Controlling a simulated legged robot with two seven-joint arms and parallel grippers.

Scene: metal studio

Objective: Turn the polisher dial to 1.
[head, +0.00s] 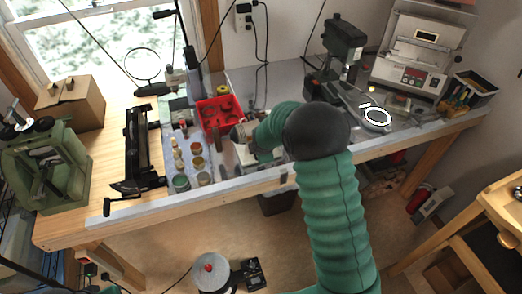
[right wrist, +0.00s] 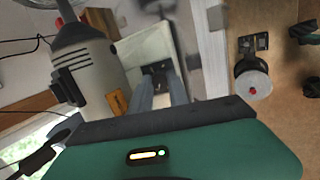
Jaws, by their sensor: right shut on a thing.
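The polisher (right wrist: 85,60) shows in the right wrist view as a grey rounded motor body beside a pale base. In the head view it is mostly hidden behind my right arm; only its left end (head: 238,133) shows. The dark dial (right wrist: 156,68) is on the pale base. My right gripper (right wrist: 162,85) has its two grey fingers at the dial, shut on it. Any mark or number on the dial is too small to read.
Left of the polisher are a red tray (head: 232,104) and several small jars (head: 196,162). A black long tool (head: 138,150) and a green machine (head: 50,165) stand further left. A drill press (head: 343,45) stands right. A round grey object (head: 211,272) is on the floor.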

